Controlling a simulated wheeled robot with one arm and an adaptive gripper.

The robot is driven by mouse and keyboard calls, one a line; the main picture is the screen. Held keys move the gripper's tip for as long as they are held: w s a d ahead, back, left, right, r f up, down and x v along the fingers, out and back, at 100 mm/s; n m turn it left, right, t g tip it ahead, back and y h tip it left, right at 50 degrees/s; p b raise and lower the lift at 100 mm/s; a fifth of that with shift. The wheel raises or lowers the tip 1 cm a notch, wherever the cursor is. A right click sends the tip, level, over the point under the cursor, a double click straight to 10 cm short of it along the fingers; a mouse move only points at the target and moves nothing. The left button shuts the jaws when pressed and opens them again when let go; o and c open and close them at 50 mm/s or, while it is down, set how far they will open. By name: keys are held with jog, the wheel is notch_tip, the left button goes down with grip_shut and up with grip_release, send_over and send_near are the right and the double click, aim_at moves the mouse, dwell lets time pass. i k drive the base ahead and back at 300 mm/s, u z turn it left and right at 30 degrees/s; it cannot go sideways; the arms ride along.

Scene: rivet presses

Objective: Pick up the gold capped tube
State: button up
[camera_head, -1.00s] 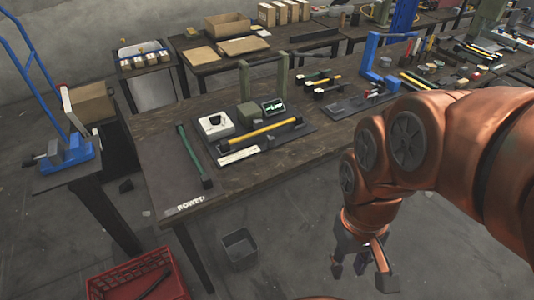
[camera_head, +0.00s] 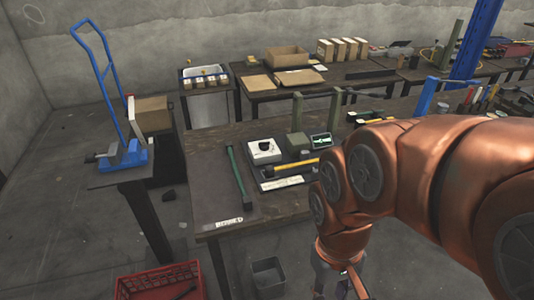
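I cannot pick out a tube with a gold cap for sure. A yellow rod with dark ends (camera_head: 296,167) lies on a dark tray on the near workbench (camera_head: 212,190); my arm hides its right part. A green bar (camera_head: 236,176) lies left of the tray. My gripper (camera_head: 338,288) hangs in front of the bench, low in the picture, with its fingers apart and nothing visible between them. The fingertips are cut off by the bottom edge.
A white box (camera_head: 264,151) and a small green-lit display (camera_head: 321,141) stand near the rod. A blue vise (camera_head: 122,155) is on the left stand. A red crate (camera_head: 160,284) and a grey bin (camera_head: 268,277) are on the floor. My arm hides much of the bench's right side.

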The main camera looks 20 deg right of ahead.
aim_at(269, 171)
jog(key=u, duration=0.3)
jog(key=i, duration=0.95)
